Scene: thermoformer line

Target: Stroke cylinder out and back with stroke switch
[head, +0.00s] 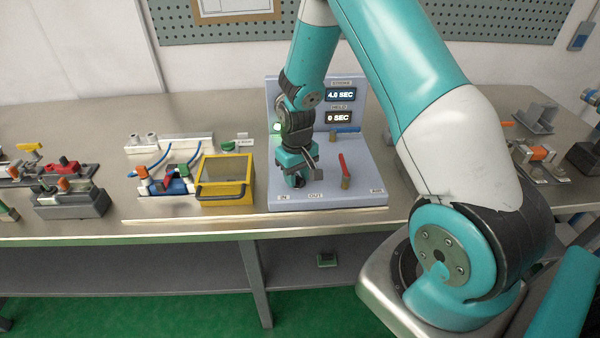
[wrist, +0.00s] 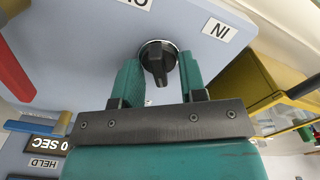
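The stroke switch is a black rotary knob (wrist: 157,62) on the pale blue panel (head: 352,190), between the IN label (wrist: 216,29) and the OUT label (wrist: 135,3) in the wrist view. My gripper (wrist: 160,80) is open, with one teal finger on each side of the knob. Gaps show between fingers and knob, and whether either touches is unclear. In the head view my gripper (head: 296,180) points down at the panel's front left and hides most of the knob. I cannot make out the cylinder for certain.
The panel carries a red lever (head: 344,168), a blue lever (head: 346,130) and displays reading 4.0 SEC (head: 340,95) and 0 SEC (head: 339,117). A green light (head: 277,128) glows at its left. A yellow-framed box (head: 247,183) stands close left.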

